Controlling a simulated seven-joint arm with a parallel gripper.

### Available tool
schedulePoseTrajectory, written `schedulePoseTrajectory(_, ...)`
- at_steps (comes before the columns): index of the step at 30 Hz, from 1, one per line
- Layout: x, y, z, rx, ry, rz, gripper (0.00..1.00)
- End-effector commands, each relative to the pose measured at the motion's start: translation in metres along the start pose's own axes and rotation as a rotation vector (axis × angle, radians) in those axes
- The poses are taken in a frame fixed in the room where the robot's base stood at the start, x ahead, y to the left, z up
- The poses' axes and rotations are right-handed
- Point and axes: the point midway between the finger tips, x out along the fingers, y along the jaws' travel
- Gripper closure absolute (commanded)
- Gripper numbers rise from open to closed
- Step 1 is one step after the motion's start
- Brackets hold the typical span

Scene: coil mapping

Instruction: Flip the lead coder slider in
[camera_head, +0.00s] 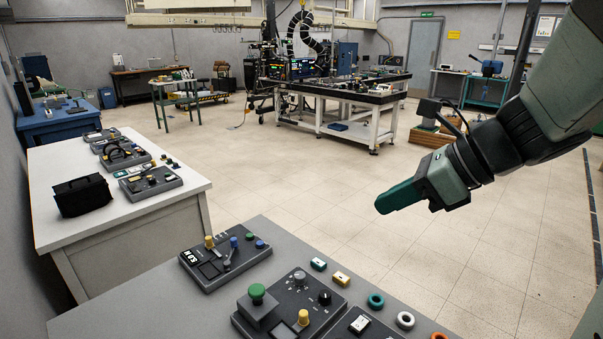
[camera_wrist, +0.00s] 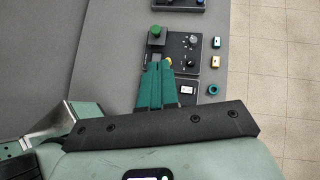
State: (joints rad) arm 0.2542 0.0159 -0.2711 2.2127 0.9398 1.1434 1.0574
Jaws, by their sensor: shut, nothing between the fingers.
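My gripper (camera_head: 383,206) is shut and empty, with its teal fingers together, raised in the air right of the near table in the head view. In the wrist view the shut fingers (camera_wrist: 157,75) overlap the panels below. No label naming the lead coder slider is legible, so I cannot tell which control it is. One grey panel (camera_head: 222,270) has a lever and coloured knobs. The middle panel (camera_head: 275,318) has a green mushroom button, a yellow knob and dials. A third panel (camera_head: 362,336) with a white switch (camera_head: 360,323) is cut off by the frame's bottom edge.
The near grey table (camera_head: 130,315) also holds small green (camera_head: 318,264) and yellow (camera_head: 341,279) blocks and teal (camera_head: 376,300), white (camera_head: 405,320) and orange rings. A white table (camera_head: 90,220) at left carries more panels and a black bag (camera_head: 82,196).

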Motion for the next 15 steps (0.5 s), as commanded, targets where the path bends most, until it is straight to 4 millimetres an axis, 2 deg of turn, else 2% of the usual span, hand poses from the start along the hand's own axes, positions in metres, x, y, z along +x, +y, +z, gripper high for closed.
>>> schedulePoseTrajectory(1, 0.026, 0.002, -0.029, 0.023, 0.005, 0.014, 1.00)
schedulePoseTrajectory(6, 0.085, 0.001, -0.093, 0.018, 0.004, 0.010, 1.00)
schedulePoseTrajectory(12, 0.139, 0.002, -0.150, 0.014, 0.003, 0.009, 1.00)
schedulePoseTrajectory(15, 0.159, 0.001, -0.171, 0.009, 0.001, 0.008, 1.00)
